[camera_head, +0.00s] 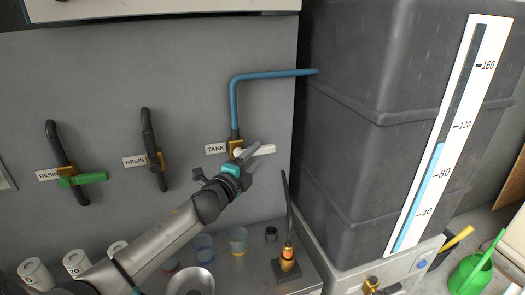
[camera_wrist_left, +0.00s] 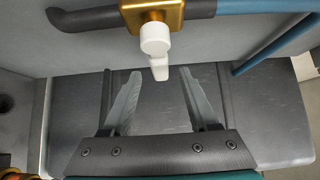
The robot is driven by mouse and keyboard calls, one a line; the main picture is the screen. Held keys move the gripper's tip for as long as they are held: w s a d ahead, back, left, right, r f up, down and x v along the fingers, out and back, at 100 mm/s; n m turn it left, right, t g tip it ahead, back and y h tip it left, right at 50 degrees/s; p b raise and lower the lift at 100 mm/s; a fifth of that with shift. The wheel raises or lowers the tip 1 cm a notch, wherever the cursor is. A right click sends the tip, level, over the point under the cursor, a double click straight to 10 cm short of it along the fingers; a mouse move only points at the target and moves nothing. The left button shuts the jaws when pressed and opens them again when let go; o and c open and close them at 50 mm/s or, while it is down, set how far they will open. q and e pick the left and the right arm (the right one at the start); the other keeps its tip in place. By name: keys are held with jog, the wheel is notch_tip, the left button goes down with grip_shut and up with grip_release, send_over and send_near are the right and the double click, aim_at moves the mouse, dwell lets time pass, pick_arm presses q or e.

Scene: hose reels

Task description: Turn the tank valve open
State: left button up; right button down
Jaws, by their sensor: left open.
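The tank valve (camera_head: 237,145) is a brass body on the wall beside the TANK label (camera_head: 215,149), joined to a blue pipe. Its white handle (camera_head: 265,150) points right in the head view. In the left wrist view the brass body (camera_wrist_left: 153,14) is at the top, with the white handle (camera_wrist_left: 157,48) pointing down toward the gap between the fingers. My left gripper (camera_head: 251,156) is at the valve, partly covering it. Its fingers (camera_wrist_left: 162,76) are open and apart from the handle, with nothing between them. My right gripper is out of view.
Two RESIN valves, one with a green handle (camera_head: 82,179), are on the wall at left. A large dark tank (camera_head: 350,150) with a level gauge (camera_head: 440,150) stands at right. Cups (camera_head: 238,240) and an upright rod on a base (camera_head: 287,262) stand on the bench below.

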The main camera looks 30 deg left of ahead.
aim_at(260, 153)
pick_arm(q)
jog(key=shift+w+a, duration=0.2)
jog(key=shift+w, duration=2.2)
grip_shut()
